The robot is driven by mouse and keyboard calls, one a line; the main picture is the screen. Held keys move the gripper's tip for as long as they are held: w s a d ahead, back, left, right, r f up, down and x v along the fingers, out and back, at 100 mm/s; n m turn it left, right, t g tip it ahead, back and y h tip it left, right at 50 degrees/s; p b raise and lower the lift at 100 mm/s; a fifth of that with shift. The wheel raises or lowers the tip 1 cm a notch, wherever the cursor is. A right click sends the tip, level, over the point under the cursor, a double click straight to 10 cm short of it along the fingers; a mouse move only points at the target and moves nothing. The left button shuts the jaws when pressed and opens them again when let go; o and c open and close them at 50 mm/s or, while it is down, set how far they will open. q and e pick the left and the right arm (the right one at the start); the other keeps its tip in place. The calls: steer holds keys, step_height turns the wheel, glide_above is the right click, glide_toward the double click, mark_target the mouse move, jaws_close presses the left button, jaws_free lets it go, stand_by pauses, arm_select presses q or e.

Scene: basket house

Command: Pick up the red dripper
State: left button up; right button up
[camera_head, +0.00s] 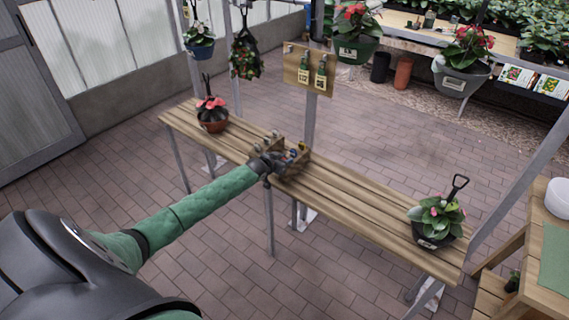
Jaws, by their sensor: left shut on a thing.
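A small wooden holder (302,159) with several little drippers in it stands at the middle of the slatted bench. The drippers are tiny here, with hints of red, blue and orange at their tops. My left gripper (280,165) has reached over the bench to the near side of the holder. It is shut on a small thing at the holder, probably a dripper. The dark fingers and their shadow hide most of it, so I cannot tell its colour or whether it is clear of the holder. My right gripper is not in view.
The wooden bench (360,202) has bare slats right of the holder. A red-flowered pot (212,125) stands at its left end and a dark pot (432,238) at its right end. Hanging pots and a bottle board (297,77) are behind. Metal posts rise beside the bench.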

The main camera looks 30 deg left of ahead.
arm_select(q)
steer(key=shift+r, duration=0.1)
